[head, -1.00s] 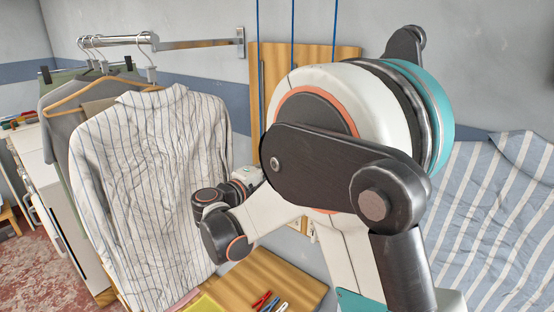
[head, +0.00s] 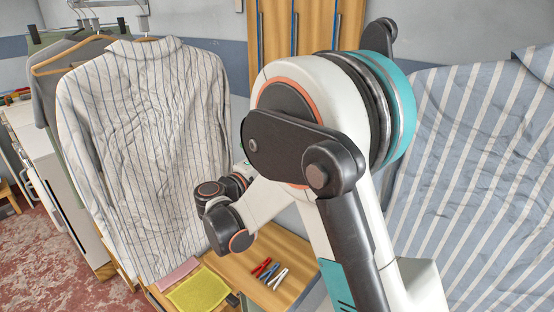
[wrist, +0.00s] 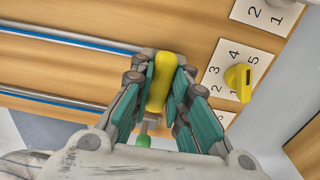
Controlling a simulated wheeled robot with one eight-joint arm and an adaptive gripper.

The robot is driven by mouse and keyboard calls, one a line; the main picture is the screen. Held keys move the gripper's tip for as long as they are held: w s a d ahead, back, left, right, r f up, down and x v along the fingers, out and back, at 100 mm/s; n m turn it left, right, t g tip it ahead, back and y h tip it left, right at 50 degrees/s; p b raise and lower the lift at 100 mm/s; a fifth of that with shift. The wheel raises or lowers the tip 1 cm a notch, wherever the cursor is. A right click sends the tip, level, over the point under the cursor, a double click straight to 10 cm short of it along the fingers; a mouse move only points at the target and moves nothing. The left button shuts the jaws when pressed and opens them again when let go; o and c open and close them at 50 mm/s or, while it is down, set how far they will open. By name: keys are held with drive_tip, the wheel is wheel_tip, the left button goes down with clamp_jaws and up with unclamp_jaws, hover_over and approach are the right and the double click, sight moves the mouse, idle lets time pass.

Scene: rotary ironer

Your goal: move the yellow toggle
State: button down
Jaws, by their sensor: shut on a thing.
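In the wrist view, the yellow toggle (wrist: 161,76) is a long rounded yellow handle against a wooden panel (wrist: 115,22). My gripper (wrist: 163,88) has its teal-padded fingers on both sides of the toggle and is shut on it. In the head view, my arm's wrist shows in front of the panel, and the toggle and fingertips are hidden.
A yellow dial knob (wrist: 238,80) sits on a white numbered plate right of my gripper. Another numbered plate (wrist: 262,14) is above it. A striped shirt (head: 140,140) hangs at left. A yellow cloth (head: 202,291) and several clothespegs (head: 270,272) lie on the wooden table.

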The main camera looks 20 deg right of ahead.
drive_tip(key=c, duration=1.5)
unclamp_jaws()
drive_tip(key=shift+f, duration=0.3)
drive_tip(key=shift+r, duration=0.1)
drive_tip(key=v, duration=1.2)
